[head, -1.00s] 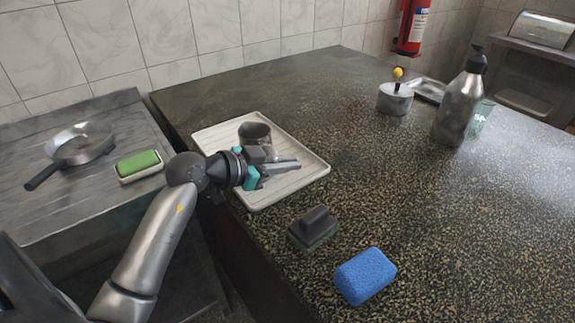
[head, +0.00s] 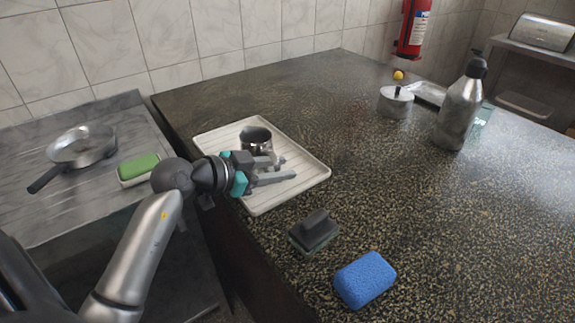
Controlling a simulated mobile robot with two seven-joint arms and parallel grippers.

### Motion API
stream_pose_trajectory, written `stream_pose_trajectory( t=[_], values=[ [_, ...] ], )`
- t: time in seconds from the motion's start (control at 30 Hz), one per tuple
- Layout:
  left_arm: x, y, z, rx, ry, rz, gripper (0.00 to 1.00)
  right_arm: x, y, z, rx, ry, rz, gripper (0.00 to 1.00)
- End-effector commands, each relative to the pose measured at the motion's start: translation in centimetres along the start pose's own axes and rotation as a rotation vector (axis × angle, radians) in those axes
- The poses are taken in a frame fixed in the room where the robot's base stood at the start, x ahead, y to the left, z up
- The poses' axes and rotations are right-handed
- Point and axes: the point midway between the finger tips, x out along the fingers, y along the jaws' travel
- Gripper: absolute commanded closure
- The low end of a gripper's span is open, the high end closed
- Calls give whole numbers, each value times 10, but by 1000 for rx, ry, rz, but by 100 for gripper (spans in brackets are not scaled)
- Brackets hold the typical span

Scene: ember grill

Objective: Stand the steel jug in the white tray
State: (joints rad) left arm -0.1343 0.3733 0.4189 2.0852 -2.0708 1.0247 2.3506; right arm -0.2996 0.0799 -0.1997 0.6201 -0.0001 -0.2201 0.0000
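The steel jug (head: 256,137) is in the white tray (head: 306,187), near its far left part. It looks upright, with its dark opening facing up; its lower part is partly hidden behind my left gripper. My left gripper (head: 284,169) is over the tray, on the near side of the jug. Its two fingers are spread apart and point to the right, with nothing seen between them. I cannot tell whether a finger still touches the jug. My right gripper is not in view.
A dark scrubber (head: 314,231) and a blue sponge (head: 365,279) lie in front of the tray. A lidded pot (head: 396,102) and a pump bottle (head: 459,110) stand at the back right. A pan (head: 82,146) and a green sponge (head: 138,166) are at left. The counter's middle is clear.

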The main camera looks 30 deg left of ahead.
Motion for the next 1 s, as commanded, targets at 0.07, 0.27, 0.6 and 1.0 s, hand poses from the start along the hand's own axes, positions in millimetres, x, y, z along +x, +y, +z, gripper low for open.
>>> stream_pose_trajectory(
  t=[0.07, 0.27, 0.6, 1.0],
  values=[
    [-18, 0, 0, -1, -4, -1, 63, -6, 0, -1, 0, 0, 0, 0],
    [-58, 0, -1, -2, -3, -1, 63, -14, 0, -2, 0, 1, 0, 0],
    [-93, 0, 0, 0, 0, 0, 63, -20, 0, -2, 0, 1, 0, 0],
    [-92, 1, 1, -4, 8, 5, 63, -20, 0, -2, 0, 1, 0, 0]
  ],
)
